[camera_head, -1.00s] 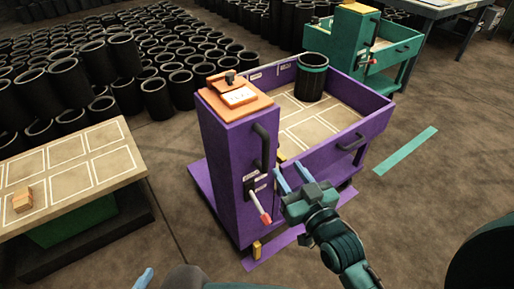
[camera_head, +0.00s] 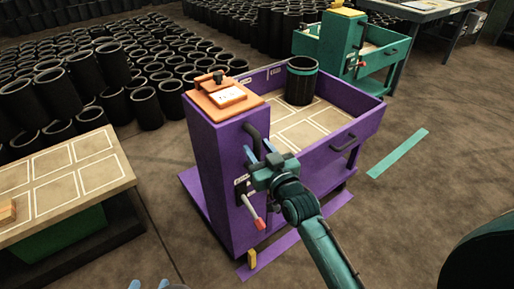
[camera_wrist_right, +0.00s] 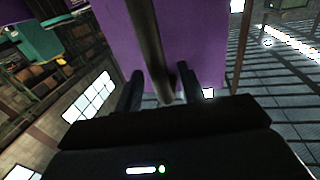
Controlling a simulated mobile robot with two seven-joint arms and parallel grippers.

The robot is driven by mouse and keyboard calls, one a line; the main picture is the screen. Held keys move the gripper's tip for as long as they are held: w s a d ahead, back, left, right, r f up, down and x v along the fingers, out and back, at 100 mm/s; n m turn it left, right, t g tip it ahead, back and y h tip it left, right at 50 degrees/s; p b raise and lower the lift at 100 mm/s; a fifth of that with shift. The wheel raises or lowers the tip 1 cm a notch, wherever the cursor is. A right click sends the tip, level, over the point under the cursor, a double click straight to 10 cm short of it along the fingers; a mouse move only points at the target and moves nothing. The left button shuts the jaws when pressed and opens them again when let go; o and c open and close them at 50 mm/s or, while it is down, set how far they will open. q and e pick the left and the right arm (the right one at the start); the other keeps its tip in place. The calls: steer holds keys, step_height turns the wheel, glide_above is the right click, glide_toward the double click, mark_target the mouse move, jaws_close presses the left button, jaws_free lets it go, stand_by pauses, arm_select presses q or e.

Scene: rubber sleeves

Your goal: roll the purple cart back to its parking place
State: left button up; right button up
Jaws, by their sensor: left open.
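The purple cart (camera_head: 220,165) stands upright in the middle of the head view, with a dark vertical handle on its near post. My right gripper (camera_head: 259,152) is at that handle. In the right wrist view the handle (camera_wrist_right: 149,40) runs between the two open fingers, with gaps at its sides. A lever with a red and white grip (camera_head: 253,211) sits lower on the post. Purple floor tape (camera_head: 270,255) lies along the cart's near right side. My left gripper (camera_head: 148,285) is open and empty at the bottom edge, mostly out of view.
A black sleeve with a teal band (camera_head: 301,82) stands in the cart's tray. A teal cart (camera_head: 338,42) is behind, and a teal tape strip (camera_head: 398,153) is on the floor at right. A table (camera_head: 75,180) stands at left; many black sleeves fill the back.

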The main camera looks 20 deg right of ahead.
steer(key=shift+w+a, duration=0.15)
steer(key=shift+w, duration=0.5)
steer(key=shift+c, duration=0.6)
jaws_close()
